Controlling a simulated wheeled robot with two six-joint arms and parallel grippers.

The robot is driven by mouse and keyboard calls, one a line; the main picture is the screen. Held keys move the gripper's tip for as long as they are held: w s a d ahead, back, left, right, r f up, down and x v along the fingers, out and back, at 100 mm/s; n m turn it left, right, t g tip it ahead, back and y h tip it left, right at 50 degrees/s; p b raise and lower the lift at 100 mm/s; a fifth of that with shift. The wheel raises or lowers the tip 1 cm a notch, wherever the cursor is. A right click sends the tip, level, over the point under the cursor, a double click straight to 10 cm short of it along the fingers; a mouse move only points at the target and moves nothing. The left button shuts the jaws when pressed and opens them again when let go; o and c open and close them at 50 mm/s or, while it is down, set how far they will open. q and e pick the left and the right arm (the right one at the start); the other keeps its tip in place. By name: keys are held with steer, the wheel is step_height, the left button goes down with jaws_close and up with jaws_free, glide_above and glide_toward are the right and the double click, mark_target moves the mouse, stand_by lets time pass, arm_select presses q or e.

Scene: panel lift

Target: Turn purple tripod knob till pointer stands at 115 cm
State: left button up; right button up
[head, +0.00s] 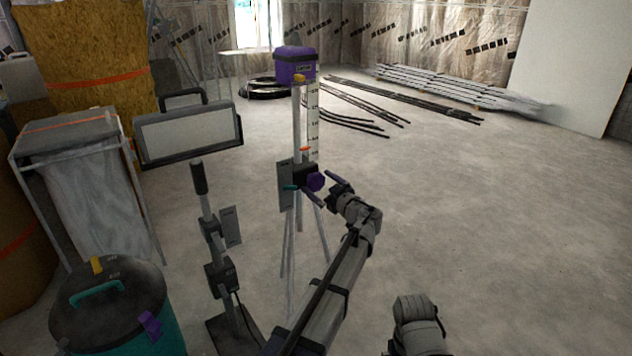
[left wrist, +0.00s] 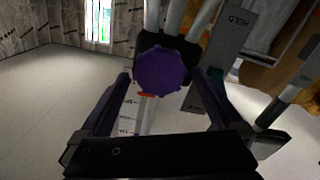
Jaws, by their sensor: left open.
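The purple knob (head: 317,181) sits on the dark clamp block (head: 303,176) of a tripod (head: 297,125). In the left wrist view the knob (left wrist: 162,69) shows as a scalloped disc. My left gripper (head: 320,186) is open in front of the knob. In the left wrist view its two purple fingers (left wrist: 162,82) stand on either side of the knob, with gaps showing. An orange-red pointer (head: 305,149) lies low on the white scale (head: 313,118); it also shows in the wrist view (left wrist: 146,94). The scale's numbers are too small to read surely. My right gripper is not in view.
A purple box (head: 295,66) tops the tripod. A grey plate (head: 286,184) hangs beside the clamp. A lamp panel (head: 188,133), a second dark stand (head: 220,265) and a teal bin (head: 112,310) stand left. Pipes lie at the back. The floor at right is clear.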

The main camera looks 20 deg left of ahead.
arm_select(q)
steer(key=shift+x, duration=1.05)
steer(key=c, duration=1.3)
